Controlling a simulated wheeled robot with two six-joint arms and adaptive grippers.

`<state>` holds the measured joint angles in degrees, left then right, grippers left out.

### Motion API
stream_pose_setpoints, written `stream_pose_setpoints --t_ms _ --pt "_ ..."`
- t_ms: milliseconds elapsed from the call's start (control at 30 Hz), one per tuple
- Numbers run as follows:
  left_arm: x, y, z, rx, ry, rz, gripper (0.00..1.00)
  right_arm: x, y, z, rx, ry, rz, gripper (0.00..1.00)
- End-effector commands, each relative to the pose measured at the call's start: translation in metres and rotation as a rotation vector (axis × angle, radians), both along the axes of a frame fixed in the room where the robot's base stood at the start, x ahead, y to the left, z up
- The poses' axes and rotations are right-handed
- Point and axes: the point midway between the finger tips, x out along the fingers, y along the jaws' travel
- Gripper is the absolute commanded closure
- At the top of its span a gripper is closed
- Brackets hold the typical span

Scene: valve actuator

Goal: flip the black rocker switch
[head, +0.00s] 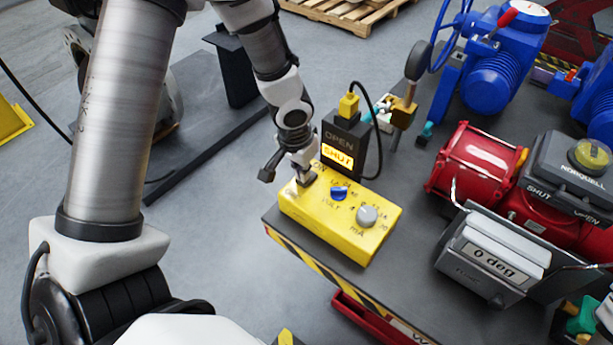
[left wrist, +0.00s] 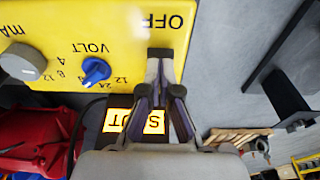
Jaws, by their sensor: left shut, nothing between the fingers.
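The yellow control box (head: 322,225) sits on the corner of the dark bench, with ON and OFF lettering, a blue VOLT knob (head: 339,193) and a grey mA knob (head: 367,215). My left gripper (head: 304,180) is shut and empty, pointing down at the box's left end, between the ON and OFF marks. In the left wrist view its fingertips (left wrist: 161,54) are together over the yellow face (left wrist: 110,25), just below the OFF lettering. I cannot make out the black rocker switch; the fingers seem to cover its place. Whether they touch the box is unclear. My right gripper is not in view.
A black indicator (head: 345,140) behind the box has its SHUT window lit and OPEN dark. Blue valve units (head: 497,75) are behind. Open floor lies left of the bench.

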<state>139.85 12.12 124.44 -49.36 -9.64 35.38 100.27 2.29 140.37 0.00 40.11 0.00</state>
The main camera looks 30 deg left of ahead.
Motion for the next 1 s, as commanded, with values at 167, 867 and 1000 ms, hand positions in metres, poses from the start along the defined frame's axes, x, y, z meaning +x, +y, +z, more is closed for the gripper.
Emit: stream_pose_setpoints --t_ms 167,867,1000 --pt "0.0 0.0 -0.003 0.0 0.0 0.0 1.0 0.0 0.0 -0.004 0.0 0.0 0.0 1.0" --pt "0.0 0.0 0.019 0.0 -0.001 0.0 1.0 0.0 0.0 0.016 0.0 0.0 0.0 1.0" --pt "0.0 0.0 0.033 0.0 -0.001 0.0 1.0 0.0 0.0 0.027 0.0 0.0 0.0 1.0"
